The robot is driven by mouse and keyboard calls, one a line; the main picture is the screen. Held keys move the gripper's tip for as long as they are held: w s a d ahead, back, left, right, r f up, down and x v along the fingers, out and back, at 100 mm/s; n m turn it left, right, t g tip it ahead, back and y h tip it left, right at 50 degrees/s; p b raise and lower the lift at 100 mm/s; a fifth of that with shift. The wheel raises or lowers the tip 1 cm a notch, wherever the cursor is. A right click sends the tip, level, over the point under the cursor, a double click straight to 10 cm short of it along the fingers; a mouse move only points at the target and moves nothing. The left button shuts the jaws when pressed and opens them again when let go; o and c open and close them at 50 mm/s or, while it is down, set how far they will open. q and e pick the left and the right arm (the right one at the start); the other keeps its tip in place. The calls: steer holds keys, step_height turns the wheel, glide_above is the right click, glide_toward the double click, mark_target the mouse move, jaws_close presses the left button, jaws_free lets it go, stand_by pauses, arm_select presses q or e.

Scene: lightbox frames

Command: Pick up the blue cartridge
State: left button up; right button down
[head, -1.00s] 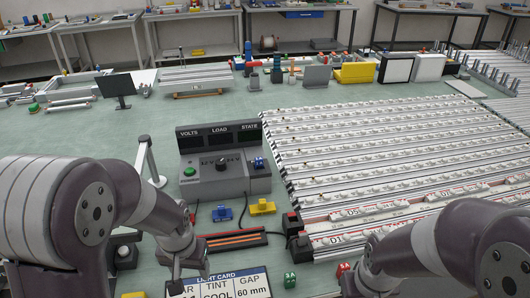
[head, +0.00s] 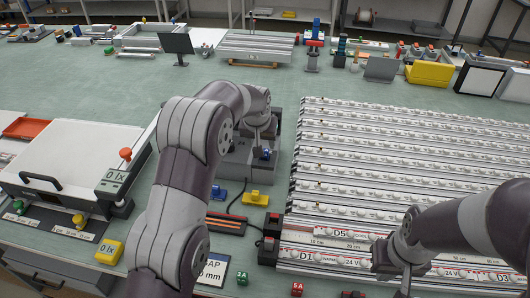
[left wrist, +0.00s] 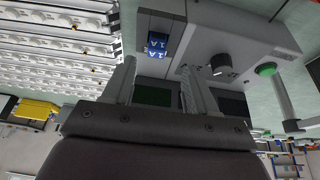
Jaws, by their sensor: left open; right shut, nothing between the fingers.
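A small blue cartridge (head: 265,153) sits in the right part of the grey control box's sloped front. In the left wrist view the blue cartridge (left wrist: 157,45) shows white "1 A" marks. My left gripper (left wrist: 157,66) is open and empty, its two fingers spread either side of the view below the cartridge and apart from it. In the head view my left arm reaches over the control box (head: 235,172) and hides much of it. A second blue piece (head: 219,193) lies on the bench in front of the box. My right gripper (head: 406,278) is shut and empty over the rail rows.
A yellow piece (head: 254,197) lies beside the second blue piece. Rows of white lamp rails (head: 385,170) fill the right of the bench. A white lidded box (head: 70,160) stands at the left.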

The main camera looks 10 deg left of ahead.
mark_target(265, 151)
arm_select(q)
steer(key=shift+w+d+f, duration=0.2)
steer(key=shift+w+f, duration=0.15)
steer(key=shift+f, duration=0.2)
steer(key=shift+w+d+f, duration=0.2)
steer(key=shift+w+f, duration=0.15)
steer(key=shift+f, duration=0.2)
steer(key=x, duration=0.1)
steer(key=p+x, duration=0.1)
steer(key=x, duration=0.1)
steer(key=p+x, duration=0.1)
steer(key=shift+s+a+f, duration=0.15)
steer(key=shift+a+f, duration=0.1)
steer(key=shift+f, duration=0.05)
steer(key=shift+d+f, duration=0.1)
steer(key=shift+f, duration=0.05)
steer(key=shift+d, duration=0.1)
steer(key=c, duration=0.9)
jaws_close()
arm_select(e)
steer(key=shift+w+d+r, duration=0.1)
steer(key=shift+d+r, duration=0.1)
steer(key=shift+r, duration=0.4)
steer(key=shift+d+r, duration=0.15)
steer(key=shift+r, duration=0.4)
